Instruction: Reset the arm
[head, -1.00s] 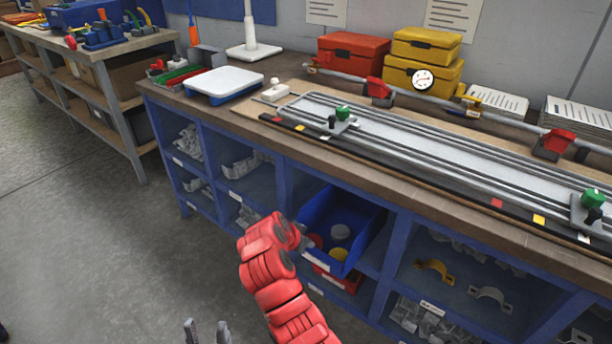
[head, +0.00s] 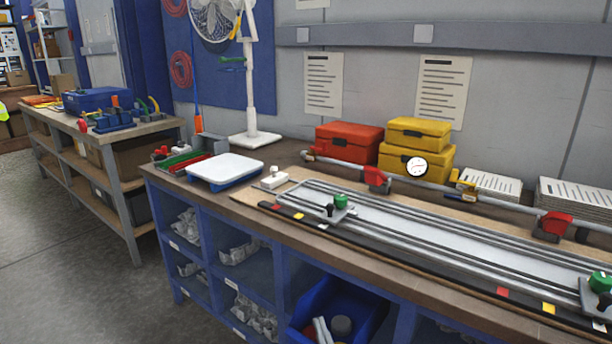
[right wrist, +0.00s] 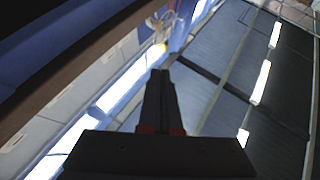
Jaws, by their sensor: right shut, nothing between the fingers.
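My left gripper is out of view.
The blue bin (head: 365,305) juts from the shelving under the workbench (head: 190,180). On the bench are a long rail fixture (head: 430,232), a white-lidded tray (head: 226,167), red and yellow boxes (head: 348,143), and a fan (head: 249,90). Open floor lies at left.

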